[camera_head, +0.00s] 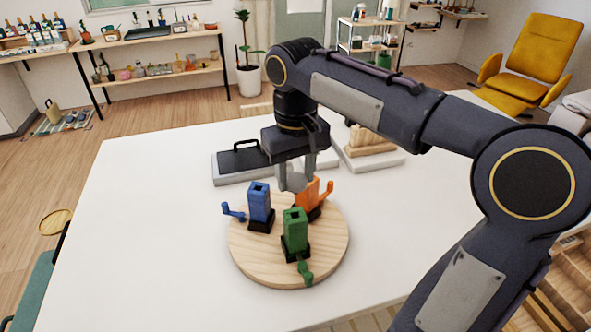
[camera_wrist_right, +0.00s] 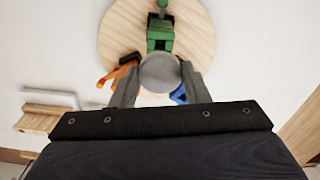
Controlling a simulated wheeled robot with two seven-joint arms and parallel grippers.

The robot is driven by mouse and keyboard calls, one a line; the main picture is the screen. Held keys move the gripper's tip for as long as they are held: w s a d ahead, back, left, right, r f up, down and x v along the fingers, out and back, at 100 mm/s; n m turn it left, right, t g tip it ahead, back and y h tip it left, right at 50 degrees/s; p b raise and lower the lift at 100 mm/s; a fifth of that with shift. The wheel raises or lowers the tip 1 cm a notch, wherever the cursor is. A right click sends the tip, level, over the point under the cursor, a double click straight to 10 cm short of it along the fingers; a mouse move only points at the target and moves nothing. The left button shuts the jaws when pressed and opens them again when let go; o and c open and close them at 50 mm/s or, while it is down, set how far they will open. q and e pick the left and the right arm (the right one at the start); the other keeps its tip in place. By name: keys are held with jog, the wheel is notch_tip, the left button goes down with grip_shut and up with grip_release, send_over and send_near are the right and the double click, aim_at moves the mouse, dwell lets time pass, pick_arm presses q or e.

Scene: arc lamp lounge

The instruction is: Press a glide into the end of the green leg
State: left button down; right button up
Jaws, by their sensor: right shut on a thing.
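The green leg (camera_head: 295,232) stands upright in a black base near the front of a round wooden board (camera_head: 250,267), with a dark opening in its top end. A small green arm-like piece sticks out at its foot. My right gripper (camera_head: 293,181) is above the back of the board, behind the green leg. It is shut on a grey round glide (camera_wrist_right: 160,72). In the right wrist view the glide sits between the fingertips and the green leg (camera_wrist_right: 160,38) shows beyond it, partly overlapped. The left gripper is not in view.
A blue leg (camera_head: 259,203) and an orange leg (camera_head: 308,198) stand on the same board, the orange one close to my gripper. A grey tray with a black handled piece (camera_head: 243,158) and a tray with wooden pieces (camera_head: 369,142) lie behind. The white table (camera_head: 150,220) is clear at left.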

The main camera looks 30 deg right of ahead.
aim_at(296, 194)
jog(key=shift+f+b, duration=1.6)
jog(key=shift+f, duration=1)
jog(key=shift+p, duration=0.65)
jog(key=shift+f+b, duration=1)
jog(key=shift+f, duration=0.6)
jog(key=o, duration=1)
jog(key=shift+o, duration=0.2)
notch_tip(296, 194, up, 8)
jog(key=shift+f+p, duration=0.1)
jog(key=shift+p, duration=0.3)
